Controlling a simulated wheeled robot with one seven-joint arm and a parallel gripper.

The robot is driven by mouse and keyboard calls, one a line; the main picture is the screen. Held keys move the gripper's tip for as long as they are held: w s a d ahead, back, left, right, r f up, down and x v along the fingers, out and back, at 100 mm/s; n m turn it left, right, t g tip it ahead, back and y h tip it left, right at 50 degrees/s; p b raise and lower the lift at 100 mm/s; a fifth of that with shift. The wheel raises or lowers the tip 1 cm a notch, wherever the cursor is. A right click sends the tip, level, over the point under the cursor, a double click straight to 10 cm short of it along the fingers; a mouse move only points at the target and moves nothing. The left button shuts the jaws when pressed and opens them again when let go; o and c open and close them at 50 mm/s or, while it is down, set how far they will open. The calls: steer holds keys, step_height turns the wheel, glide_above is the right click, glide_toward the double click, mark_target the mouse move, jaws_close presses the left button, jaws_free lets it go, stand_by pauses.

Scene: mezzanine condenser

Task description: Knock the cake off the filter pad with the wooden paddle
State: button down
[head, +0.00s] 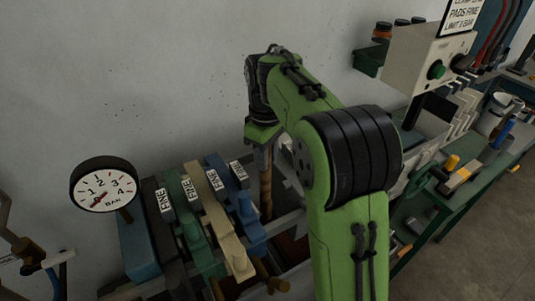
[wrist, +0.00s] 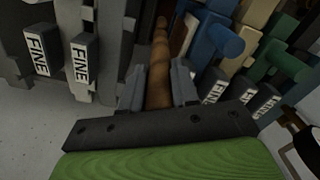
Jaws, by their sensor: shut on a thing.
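My gripper (head: 264,150) points down over the filter press and is shut on a brown wooden stick, the paddle (head: 265,190). In the wrist view the paddle (wrist: 159,75) runs away between my two grey fingers (wrist: 158,88), and its far end drops into the gap between two groups of plates. Blue (wrist: 222,42), tan and green plates stand at the right of that gap; grey plates (wrist: 105,40) labelled FINE stand at its left. I cannot pick out the cake or the filter pad for certain in either view.
A round pressure gauge (head: 104,184) stands at the left end of the press. A control box (head: 430,62) with a green button is at the upper right. A green bench (head: 480,185) with tools and a bucket lies at the right. The wall (head: 150,80) behind is bare.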

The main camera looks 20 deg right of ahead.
steer(key=a, duration=0.2)
steer(key=shift+s+a, duration=0.25)
steer(key=shift+a, duration=0.1)
steer(key=d, duration=0.1)
steer(key=d+p, duration=0.1)
steer(key=d, duration=0.1)
steer(key=shift+w, duration=0.3)
stand_by(0.7)
steer(key=a, duration=0.3)
steer(key=shift+s, duration=0.3)
steer(key=shift+d, duration=0.1)
